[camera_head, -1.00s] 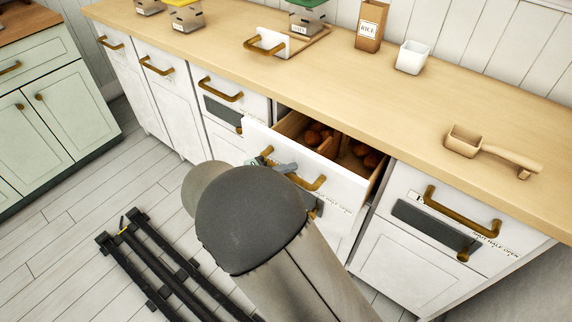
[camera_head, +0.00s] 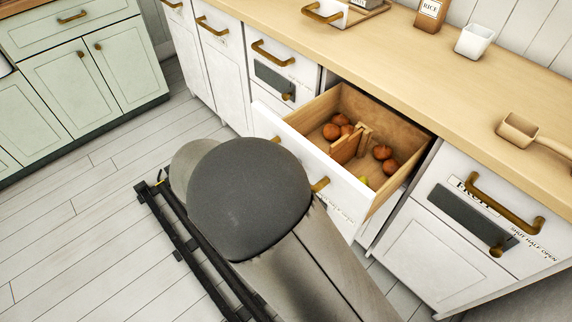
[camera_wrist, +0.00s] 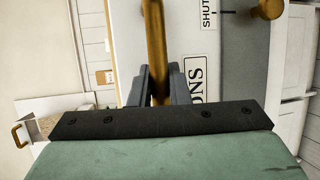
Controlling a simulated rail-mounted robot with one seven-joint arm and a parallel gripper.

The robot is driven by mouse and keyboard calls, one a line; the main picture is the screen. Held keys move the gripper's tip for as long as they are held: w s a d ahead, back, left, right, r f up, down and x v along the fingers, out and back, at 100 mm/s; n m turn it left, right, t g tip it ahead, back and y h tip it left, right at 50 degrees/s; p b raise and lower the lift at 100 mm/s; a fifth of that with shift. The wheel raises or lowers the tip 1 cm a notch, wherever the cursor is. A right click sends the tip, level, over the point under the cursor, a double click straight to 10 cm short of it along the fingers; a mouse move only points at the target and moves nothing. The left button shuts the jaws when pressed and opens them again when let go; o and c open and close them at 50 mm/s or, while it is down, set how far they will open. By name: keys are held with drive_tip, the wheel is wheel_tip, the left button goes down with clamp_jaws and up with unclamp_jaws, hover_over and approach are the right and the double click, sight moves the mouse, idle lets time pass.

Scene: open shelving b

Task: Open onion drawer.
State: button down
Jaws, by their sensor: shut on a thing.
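The onion drawer (camera_head: 372,202) is pulled well out from the counter in the head view. Its wooden inside shows several brown onions (camera_head: 382,152) on both sides of a wooden divider (camera_head: 349,147). A yellow-green item (camera_head: 364,181) lies near its front. In the wrist view, my gripper (camera_wrist: 160,88) is shut on the brass drawer handle (camera_wrist: 156,45), with a finger on each side. A label ending in "ONS" (camera_wrist: 196,75) is on the drawer front beside it. In the head view my arm hides the gripper and most of the handle, whose right end (camera_head: 320,185) shows.
A closed drawer with a brass handle (camera_head: 500,205) is to the right; another (camera_head: 272,55) is to the left. The wooden counter (camera_head: 440,85) holds a scoop (camera_head: 519,131), a white cup (camera_head: 474,41) and a rice box (camera_head: 431,14). Bare floor lies left.

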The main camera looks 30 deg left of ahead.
drive_tip(key=shift+s+a, duration=0.1)
idle(0.3)
drive_tip(key=c, duration=1.4)
unclamp_jaws()
drive_tip(key=shift+o, duration=0.2)
drive_tip(key=v, duration=1.7)
drive_tip(key=shift+s, duration=0.15)
drive_tip(key=shift+a, duration=0.1)
